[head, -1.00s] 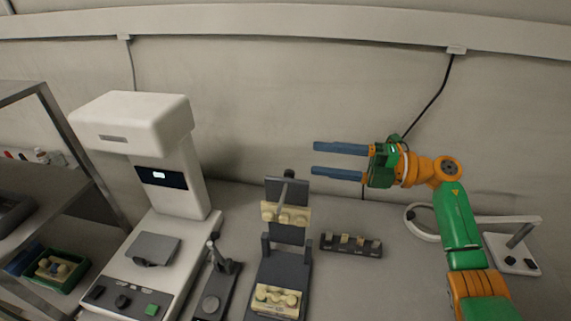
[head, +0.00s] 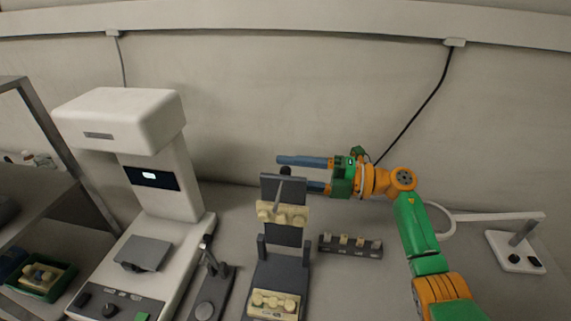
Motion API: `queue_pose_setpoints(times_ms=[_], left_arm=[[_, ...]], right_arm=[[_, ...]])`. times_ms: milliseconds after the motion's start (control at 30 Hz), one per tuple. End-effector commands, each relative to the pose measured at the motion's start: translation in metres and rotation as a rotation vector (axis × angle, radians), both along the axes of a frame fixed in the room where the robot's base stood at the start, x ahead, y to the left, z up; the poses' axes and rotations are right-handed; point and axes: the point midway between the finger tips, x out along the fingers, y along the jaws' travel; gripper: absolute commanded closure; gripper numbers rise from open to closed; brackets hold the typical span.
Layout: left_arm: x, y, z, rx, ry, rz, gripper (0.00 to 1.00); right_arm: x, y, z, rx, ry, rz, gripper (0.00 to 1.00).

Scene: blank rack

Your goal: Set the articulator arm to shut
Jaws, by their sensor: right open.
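The articulator stands in the lower middle of the head view. Its dark upper arm (head: 283,233) is raised upright, with a cream toothed cast (head: 282,213) on it and a thin grey pin in front. A second cream cast (head: 273,303) sits on its dark base (head: 279,273). My right gripper (head: 296,173) is open and empty at the raised arm's top. One blue finger shows above the arm's dark knob (head: 285,171); the other is partly hidden behind the arm. I cannot tell whether they touch. My left gripper is not in view.
A white machine (head: 150,200) with a small screen stands left. A small dark stand (head: 212,285) sits beside the articulator. A dark block with cream pieces (head: 350,246) lies right of it. A green tray (head: 42,279) is lower left.

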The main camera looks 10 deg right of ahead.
Motion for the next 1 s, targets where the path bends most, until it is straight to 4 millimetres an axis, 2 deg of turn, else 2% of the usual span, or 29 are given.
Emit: queue_pose_setpoints(times_ms=[100,333,500,567,1000], left_arm=[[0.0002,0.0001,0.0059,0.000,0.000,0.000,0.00],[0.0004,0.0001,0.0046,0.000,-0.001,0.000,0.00],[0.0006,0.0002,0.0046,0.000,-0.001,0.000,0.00],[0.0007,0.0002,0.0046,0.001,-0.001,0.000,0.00],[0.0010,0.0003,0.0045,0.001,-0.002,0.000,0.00]], right_arm=[[0.0038,0.0098,0.0015,0.000,0.001,0.001,0.42],[0.0046,0.0109,-0.0009,-0.001,0.000,-0.001,0.42],[0.0044,0.0107,-0.0009,-0.001,0.000,-0.001,0.88],[0.0044,0.0107,-0.0009,-0.001,0.000,-0.001,1.00],[0.0042,0.0108,-0.0010,-0.002,0.001,0.000,1.00]])
